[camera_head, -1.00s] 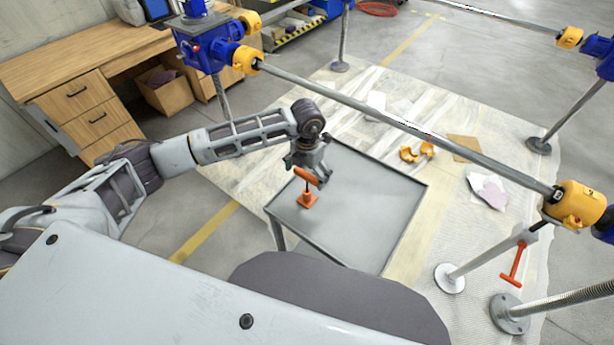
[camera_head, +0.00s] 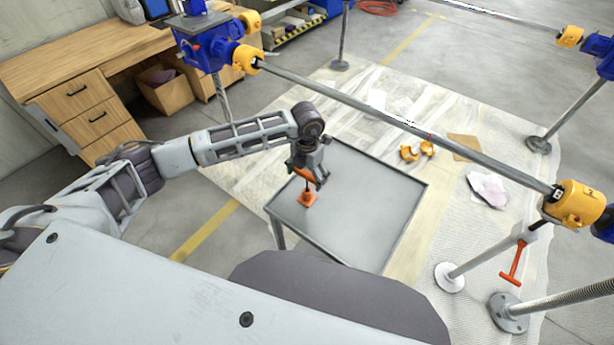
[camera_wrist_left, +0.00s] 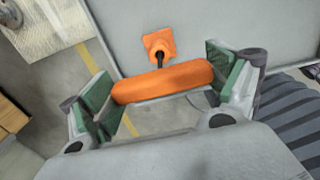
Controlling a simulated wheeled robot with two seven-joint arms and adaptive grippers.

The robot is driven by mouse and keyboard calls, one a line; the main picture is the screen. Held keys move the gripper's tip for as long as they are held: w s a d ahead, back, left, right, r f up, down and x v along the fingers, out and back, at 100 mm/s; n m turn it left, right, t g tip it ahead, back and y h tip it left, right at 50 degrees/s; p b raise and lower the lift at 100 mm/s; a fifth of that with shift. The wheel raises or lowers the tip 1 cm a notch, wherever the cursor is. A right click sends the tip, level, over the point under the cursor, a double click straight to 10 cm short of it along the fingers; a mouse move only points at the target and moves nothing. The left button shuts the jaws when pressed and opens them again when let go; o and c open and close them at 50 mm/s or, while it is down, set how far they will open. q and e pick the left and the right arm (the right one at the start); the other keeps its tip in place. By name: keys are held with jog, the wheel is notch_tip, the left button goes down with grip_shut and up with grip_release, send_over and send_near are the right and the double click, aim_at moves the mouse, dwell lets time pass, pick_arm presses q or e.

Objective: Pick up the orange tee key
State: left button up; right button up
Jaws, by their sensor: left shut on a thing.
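The orange tee key (camera_head: 306,175) stands upright on the grey tray table, with an orange crossbar on a thin dark shaft. The shaft rises from an orange base (camera_head: 307,199), also seen beyond the bar in the left wrist view (camera_wrist_left: 159,43). My left gripper (camera_head: 312,174) is over the key from above, shut on its crossbar. In the left wrist view the crossbar (camera_wrist_left: 163,82) spans between the green finger pads, one at each end. The fingers hide part of the bar in the head view. My right gripper is not in view.
The grey tray table (camera_head: 375,205) is otherwise bare. A long metal rod (camera_head: 400,122) runs between screw jacks above and behind it. Another red-orange tee-shaped piece (camera_head: 514,262) hangs at the right jack. A wooden desk (camera_head: 85,70) stands at back left.

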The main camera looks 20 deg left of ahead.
pick_arm(q)
jog(key=shift+c, duration=0.5)
notch_tip(320, 180, up, 9)
jog(key=shift+f+b, duration=0.2)
jog(key=shift+b, duration=0.2)
jog(key=shift+r, duration=0.75)
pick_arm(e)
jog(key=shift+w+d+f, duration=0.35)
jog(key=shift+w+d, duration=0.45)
